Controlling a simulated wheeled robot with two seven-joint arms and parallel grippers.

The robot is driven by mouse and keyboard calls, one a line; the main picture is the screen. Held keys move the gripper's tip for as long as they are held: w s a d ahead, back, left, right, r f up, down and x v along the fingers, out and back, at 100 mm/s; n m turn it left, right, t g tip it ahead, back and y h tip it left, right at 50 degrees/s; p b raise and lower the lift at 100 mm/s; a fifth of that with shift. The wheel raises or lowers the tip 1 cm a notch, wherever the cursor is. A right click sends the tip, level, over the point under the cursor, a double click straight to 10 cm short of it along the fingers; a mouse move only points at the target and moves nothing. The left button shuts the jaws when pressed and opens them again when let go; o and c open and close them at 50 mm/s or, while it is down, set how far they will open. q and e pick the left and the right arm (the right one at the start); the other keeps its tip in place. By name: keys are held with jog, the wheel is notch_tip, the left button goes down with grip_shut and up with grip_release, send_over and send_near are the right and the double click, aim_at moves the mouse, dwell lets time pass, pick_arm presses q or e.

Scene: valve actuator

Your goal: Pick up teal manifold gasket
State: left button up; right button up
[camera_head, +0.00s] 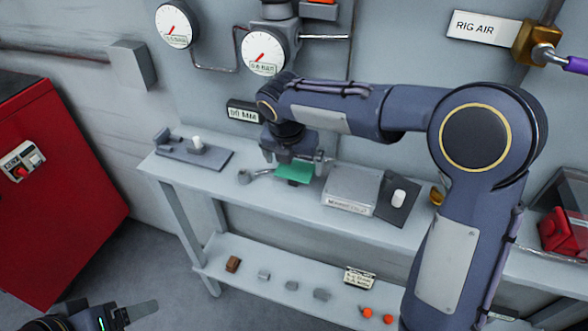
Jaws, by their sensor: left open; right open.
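The teal manifold gasket (295,171) is a small flat teal piece on the grey bench, near its middle. A dark shape shows just under its front edge. My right gripper (293,159) points down over the gasket with its fingers apart. One finger is near the left side of the gasket and one near the right. I cannot tell whether they touch it, and the gripper hides the gasket's back part. My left gripper (128,312) is low at the bottom left, away from the bench, open and partly cut off by the frame edge.
A grey box (351,190) and a dark plate with a white knob (399,198) stand right of the gasket. A vise-like fixture (193,151) is at the left end. The lower shelf (258,289) holds several small parts. A red cabinet (62,205) stands left.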

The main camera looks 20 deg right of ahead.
jog(key=shift+w+d+f, duration=0.1)
jog(key=shift+d+f, duration=0.05)
jog(key=shift+f, duration=0.45)
jog(key=c, duration=0.9)
jog(key=shift+r, duration=0.1)
jog(key=shift+c, duration=0.2)
